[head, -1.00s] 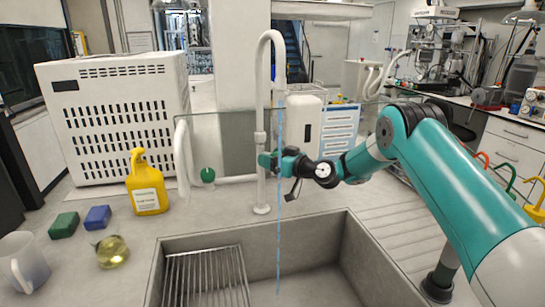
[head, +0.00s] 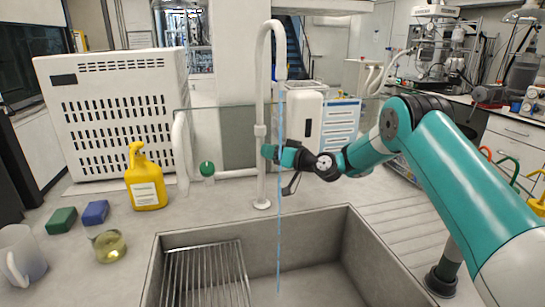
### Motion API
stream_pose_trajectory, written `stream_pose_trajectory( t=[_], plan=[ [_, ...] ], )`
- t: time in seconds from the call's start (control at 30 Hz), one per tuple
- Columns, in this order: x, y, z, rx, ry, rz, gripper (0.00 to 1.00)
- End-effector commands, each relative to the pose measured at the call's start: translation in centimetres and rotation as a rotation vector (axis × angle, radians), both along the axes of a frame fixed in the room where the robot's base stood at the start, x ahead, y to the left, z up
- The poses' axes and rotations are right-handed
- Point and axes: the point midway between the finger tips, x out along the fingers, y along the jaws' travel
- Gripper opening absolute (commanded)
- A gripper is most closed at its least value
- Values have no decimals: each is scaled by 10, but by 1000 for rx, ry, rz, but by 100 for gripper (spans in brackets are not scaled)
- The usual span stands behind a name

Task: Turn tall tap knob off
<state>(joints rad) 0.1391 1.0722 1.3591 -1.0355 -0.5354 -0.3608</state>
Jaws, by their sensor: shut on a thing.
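The tall tap (head: 261,100) is a white gooseneck pipe standing behind the sink. A thin blue stream of water (head: 280,230) runs from its spout down into the sink. My gripper (head: 271,152) is at the tap's upright pipe, about halfway up, coming in from the right. It is shut on the tall tap's knob, which is mostly hidden by the fingers and hard to tell from the green gripper parts. A second green knob (head: 207,168) sits to the left on a shorter white tap (head: 181,150), apart from my gripper.
The grey sink (head: 330,229) with a wire rack (head: 205,275) lies in front. A yellow bottle (head: 146,180), green sponge (head: 62,220), blue sponge (head: 95,212), small beaker (head: 109,246) and white mug (head: 20,258) stand on the left counter. A ribbed draining area is at right.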

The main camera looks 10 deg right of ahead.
Motion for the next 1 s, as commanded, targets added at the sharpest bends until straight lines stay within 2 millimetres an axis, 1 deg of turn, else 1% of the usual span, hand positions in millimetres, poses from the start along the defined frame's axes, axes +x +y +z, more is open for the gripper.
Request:
stream_pose_trajectory(
  t=[0.03, 0.5, 0.7, 1.0],
  plan=[
    [0, 0, -3, 32, 24, -1, 22],
    [1, -1, -1, 336, 279, -1, 22],
    [1, -2, 0, 423, 351, -1, 22],
    [1, -2, 0, 482, 401, -2, 22]
  ],
)
